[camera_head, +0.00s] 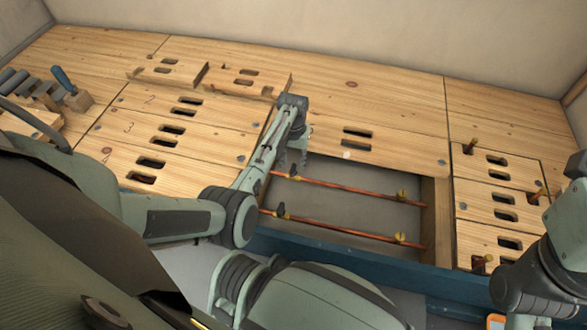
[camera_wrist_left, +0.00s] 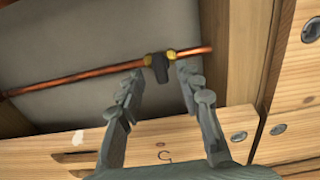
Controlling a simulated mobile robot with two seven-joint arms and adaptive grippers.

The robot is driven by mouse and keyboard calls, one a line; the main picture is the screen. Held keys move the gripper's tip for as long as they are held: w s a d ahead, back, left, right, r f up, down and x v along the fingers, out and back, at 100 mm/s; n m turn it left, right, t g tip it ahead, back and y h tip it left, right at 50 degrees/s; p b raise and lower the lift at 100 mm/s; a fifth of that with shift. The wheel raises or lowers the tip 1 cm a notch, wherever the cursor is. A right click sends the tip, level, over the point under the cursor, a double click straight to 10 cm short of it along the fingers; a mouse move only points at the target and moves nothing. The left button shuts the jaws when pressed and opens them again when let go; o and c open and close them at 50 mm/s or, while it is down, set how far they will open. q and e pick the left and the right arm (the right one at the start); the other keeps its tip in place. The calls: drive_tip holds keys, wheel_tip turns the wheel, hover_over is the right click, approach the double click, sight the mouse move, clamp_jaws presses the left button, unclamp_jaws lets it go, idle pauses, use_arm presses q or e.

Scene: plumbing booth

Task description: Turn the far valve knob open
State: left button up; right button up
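The far valve knob (camera_head: 293,174) is black and sits on the far copper pipe (camera_head: 345,187) in the floor opening. In the left wrist view, the knob (camera_wrist_left: 157,67) stands between brass-yellow fittings on the pipe (camera_wrist_left: 80,82). My left gripper (camera_head: 292,161) points down over the far knob. In the left wrist view, its fingers (camera_wrist_left: 159,72) are spread, one on each side of the knob, with a gap visible on both sides. My right arm shows at the right edge, but its fingers cannot be made out.
A near copper pipe (camera_head: 340,227) with another black knob (camera_head: 281,211) runs parallel in the opening. Brass fittings (camera_head: 402,194) sit farther right on both pipes. Slotted wooden panels (camera_head: 375,140) surround the opening. Tools and a wooden block (camera_head: 78,100) lie at the far left.

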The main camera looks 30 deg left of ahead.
sight(293, 171)
use_arm(q)
drive_tip(key=shift+f+b, duration=0.4)
drive_tip(key=shift+f, duration=0.85)
clamp_jaws()
